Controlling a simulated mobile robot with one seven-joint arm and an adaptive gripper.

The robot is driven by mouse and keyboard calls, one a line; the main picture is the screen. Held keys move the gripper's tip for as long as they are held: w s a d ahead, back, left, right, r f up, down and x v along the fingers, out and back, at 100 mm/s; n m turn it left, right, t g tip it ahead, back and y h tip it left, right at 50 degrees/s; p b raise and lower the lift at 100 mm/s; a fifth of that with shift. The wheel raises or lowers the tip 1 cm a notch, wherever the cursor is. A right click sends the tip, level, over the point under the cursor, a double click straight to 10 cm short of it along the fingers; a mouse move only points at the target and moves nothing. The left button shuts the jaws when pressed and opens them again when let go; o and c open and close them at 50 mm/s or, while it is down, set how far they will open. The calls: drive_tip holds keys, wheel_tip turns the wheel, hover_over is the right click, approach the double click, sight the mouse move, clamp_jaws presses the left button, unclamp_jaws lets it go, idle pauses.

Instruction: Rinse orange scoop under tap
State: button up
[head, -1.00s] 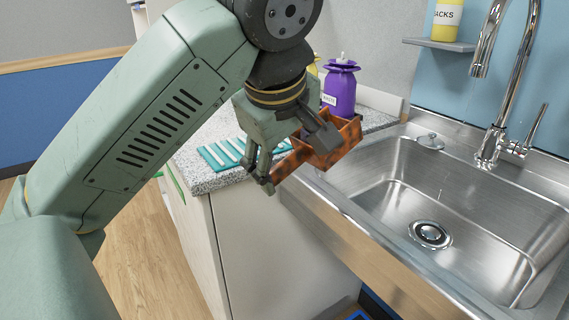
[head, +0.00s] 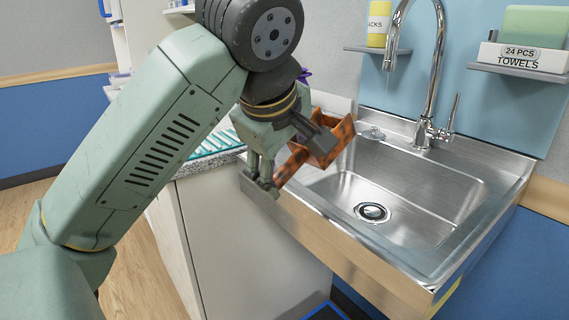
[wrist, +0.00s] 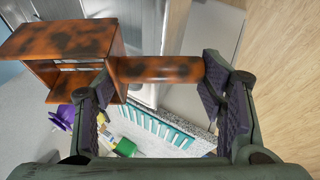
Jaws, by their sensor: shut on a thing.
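The orange scoop (head: 325,146) has dark smudges over it and a square, box-like head. My gripper (head: 279,163) is shut on its handle and holds it in the air by the left edge of the sink (head: 340,196). In the wrist view the scoop's handle (wrist: 160,69) runs between the two fingers and its head (wrist: 65,45) is at upper left. The tap (head: 436,75) is a tall chrome spout at the back of the sink, right of the scoop, with a lever (head: 453,112) beside it. I see no water flowing.
A counter with a teal-and-white striped mat (head: 212,141) lies left of the sink, partly behind my arm. A purple container (wrist: 62,117) stands there. Shelves above the sink hold a yellow bottle (head: 379,24) and a towel box (head: 522,57). The basin is empty.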

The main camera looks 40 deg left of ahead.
drive_tip(key=w+d+f, duration=0.1)
drive_tip(key=w, duration=0.6)
drive_tip(key=w+d+f, duration=0.1)
drive_tip(key=w, duration=0.5)
drive_tip(key=shift+w+d+f, duration=0.35)
drive_tip(key=shift+f, duration=0.05)
drive_tip(key=shift+d, duration=0.1)
idle(0.5)
drive_tip(key=shift+s+d, duration=0.15)
drive_tip(key=shift+d, duration=0.35)
drive_tip(key=shift+a, duration=0.2)
drive_tip(key=shift+a, duration=0.4)
drive_tip(key=shift+d, duration=0.1)
drive_tip(key=shift+d, duration=0.5)
